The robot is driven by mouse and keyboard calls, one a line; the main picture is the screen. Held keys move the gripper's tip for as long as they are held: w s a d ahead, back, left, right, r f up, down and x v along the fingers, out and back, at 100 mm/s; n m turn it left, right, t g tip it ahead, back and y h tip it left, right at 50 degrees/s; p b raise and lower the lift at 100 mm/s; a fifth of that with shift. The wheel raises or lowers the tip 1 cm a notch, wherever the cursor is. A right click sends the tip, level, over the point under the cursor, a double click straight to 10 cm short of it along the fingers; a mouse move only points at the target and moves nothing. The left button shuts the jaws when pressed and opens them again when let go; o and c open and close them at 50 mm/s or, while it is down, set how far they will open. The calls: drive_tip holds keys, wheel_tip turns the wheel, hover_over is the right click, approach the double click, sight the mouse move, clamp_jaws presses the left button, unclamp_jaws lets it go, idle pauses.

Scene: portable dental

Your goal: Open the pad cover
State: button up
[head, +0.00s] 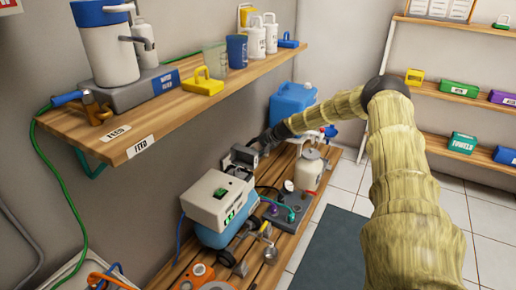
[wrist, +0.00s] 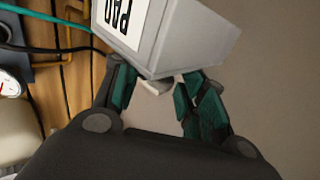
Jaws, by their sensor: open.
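The pad cover (wrist: 190,38) is a light grey box-like part with a white "PAD" label (wrist: 122,18), at the top of the wrist view. A small whitish tab (wrist: 157,88) shows at its lower edge. My gripper (wrist: 158,92) is open, with one teal-padded finger on each side of the tab. I cannot tell whether either finger touches it. In the head view the grey pad box (head: 241,157) stands on the lower wooden bench, and my dark gripper (head: 262,140) reaches it from the right. The cover's hinge and inside are hidden.
A blue and white machine (head: 218,200) stands just in front of the pad box. A white canister (head: 309,170) and a gauge unit (head: 288,208) stand to its right. A wooden shelf (head: 170,125) overhangs on the left. Hoses run near the box.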

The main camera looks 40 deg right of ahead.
drive_tip(key=v, duration=1.2)
idle(0.5)
